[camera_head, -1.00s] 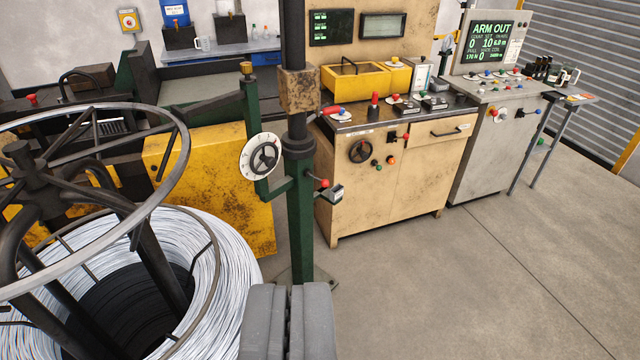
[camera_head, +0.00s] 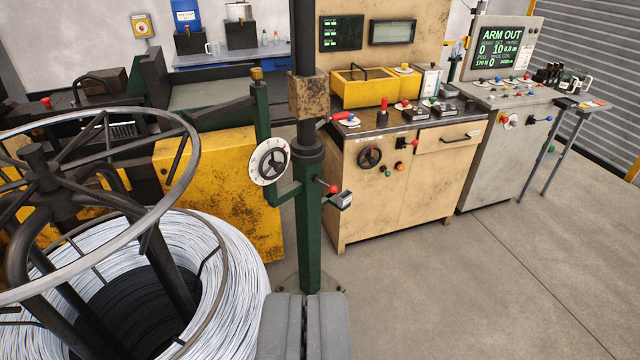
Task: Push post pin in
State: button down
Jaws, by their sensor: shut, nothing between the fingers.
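A dark green post (camera_head: 308,240) stands in the middle of the view, with a black upper column and a worn tan block on it. A small pin with a red ball end (camera_head: 332,189) sticks out on the post's right side, beside a small grey block (camera_head: 341,200). I cannot tell how deep the pin sits. A white dial handwheel (camera_head: 270,162) is on the post's left arm. My gripper (camera_head: 304,298) is at the bottom of the view, shut and empty, apart from the pin and appearing below it.
A wire coil (camera_head: 235,290) under a metal ring frame (camera_head: 180,190) fills the lower left. A tan control cabinet (camera_head: 380,210) and a grey console (camera_head: 490,165) stand behind at right. The floor at lower right is clear.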

aim_at(333, 188)
jog(key=z, duration=0.5)
jog(key=i, duration=1.2)
jog(key=u, duration=0.5)
